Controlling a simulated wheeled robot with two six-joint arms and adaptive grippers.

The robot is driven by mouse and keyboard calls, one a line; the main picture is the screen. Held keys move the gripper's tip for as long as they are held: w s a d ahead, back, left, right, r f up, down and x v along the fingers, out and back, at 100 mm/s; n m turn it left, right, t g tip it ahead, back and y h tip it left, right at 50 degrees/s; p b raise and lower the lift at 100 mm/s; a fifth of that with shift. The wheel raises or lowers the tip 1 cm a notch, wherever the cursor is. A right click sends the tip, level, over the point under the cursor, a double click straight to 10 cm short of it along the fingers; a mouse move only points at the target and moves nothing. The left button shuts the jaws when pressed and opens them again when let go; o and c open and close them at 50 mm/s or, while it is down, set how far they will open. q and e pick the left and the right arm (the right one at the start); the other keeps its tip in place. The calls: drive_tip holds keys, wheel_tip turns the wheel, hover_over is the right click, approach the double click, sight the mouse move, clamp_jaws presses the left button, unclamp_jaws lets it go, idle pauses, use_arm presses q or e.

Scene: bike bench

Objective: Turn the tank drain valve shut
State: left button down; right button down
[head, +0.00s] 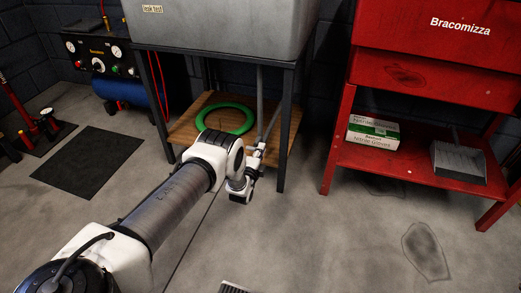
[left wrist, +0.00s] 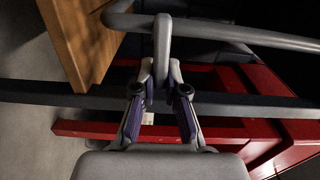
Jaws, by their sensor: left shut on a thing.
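The grey tank (head: 220,25), labelled "leak test", stands on a dark frame, with a thin grey drain pipe (head: 260,95) coming down below it. My left gripper (head: 259,150) is at the lower part of this pipe, beside the frame's front right leg. In the left wrist view, the two fingers of my left gripper (left wrist: 161,80) are closed on a rounded grey valve handle (left wrist: 162,45), which lies across the grey pipe (left wrist: 240,36). The fingers hide the handle's lower end. The valve body is hard to make out. My right gripper is not in view.
A wooden shelf (head: 180,130) under the tank bears a green ring (head: 225,109). The frame's dark leg (head: 283,140) is close to my gripper. A red bench (head: 425,165) with a glove box (head: 373,134) and a dustpan (head: 458,162) stands at right. The floor between is clear.

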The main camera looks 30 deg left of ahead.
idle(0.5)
use_arm(q)
drive_tip(key=c, duration=1.2)
unclamp_jaws()
drive_tip(key=v, duration=1.2)
